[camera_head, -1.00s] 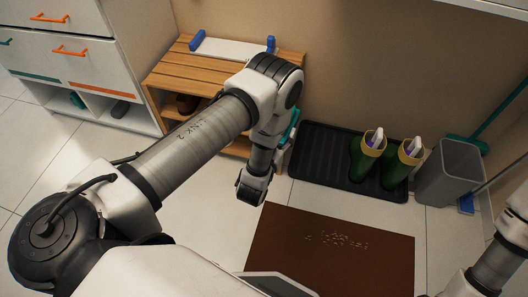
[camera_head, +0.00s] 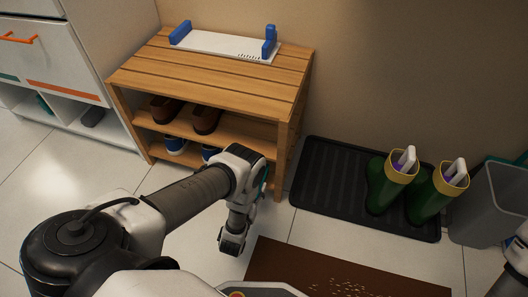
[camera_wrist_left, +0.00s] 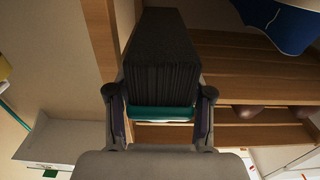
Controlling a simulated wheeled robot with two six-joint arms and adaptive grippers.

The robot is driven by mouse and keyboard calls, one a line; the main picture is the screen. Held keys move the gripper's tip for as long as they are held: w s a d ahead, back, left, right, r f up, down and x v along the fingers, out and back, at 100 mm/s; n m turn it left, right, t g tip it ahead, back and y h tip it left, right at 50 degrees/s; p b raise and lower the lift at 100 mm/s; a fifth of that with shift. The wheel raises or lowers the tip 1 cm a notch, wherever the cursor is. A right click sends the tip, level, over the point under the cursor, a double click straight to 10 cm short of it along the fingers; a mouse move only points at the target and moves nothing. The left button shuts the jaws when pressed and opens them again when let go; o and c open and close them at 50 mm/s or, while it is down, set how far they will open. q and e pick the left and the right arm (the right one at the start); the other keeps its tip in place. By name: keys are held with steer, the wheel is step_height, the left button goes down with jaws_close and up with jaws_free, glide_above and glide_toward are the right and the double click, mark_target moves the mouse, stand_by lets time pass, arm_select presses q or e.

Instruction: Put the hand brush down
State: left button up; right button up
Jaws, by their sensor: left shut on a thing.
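The hand brush shows in the left wrist view as a block of black bristles (camera_wrist_left: 160,50) with a teal back (camera_wrist_left: 160,113). My left gripper (camera_wrist_left: 160,103) is shut on it, one finger on each side. In the head view only a small teal part (camera_head: 263,178) shows; my left arm hides the rest of the brush and the gripper fingers. The brush is beside the front right of the wooden shoe rack (camera_head: 215,75). I cannot tell whether it touches anything below. My right gripper is out of view; only part of that arm shows at the right edge.
A white board with blue ends (camera_head: 222,45) lies on the rack top. Brown shoes (camera_head: 205,118) and blue shoes (camera_head: 175,146) fill its shelves. Green boots (camera_head: 390,185) stand on a black tray (camera_head: 325,190). A grey bin (camera_head: 490,210) and brown mat (camera_head: 340,275) are nearby.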

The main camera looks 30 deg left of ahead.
arm_select(q)
steer(key=a+b+x, duration=0.1)
steer(key=b+x, duration=0.1)
steer(key=x, duration=0.3)
steer(key=a+b+x, duration=0.1)
steer(key=b+x, duration=0.1)
steer(key=x, duration=0.3)
steer(key=a+f+b+x, duration=0.1)
steer(key=b+x, duration=0.2)
steer(key=x, duration=0.2)
steer(key=shift+s+a, duration=0.1)
steer(key=shift+s, duration=0.35)
steer(key=shift+w+f+b, duration=0.1)
steer(key=shift+f+b, duration=0.3)
steer(key=shift+b, duration=0.1)
step_height(320, 180, down, 3)
steer(key=shift+r+b, duration=0.1)
steer(key=shift+b, duration=1.05)
steer(key=shift+r, duration=0.2)
steer(key=shift+f, duration=0.2)
steer(key=o, duration=1.2)
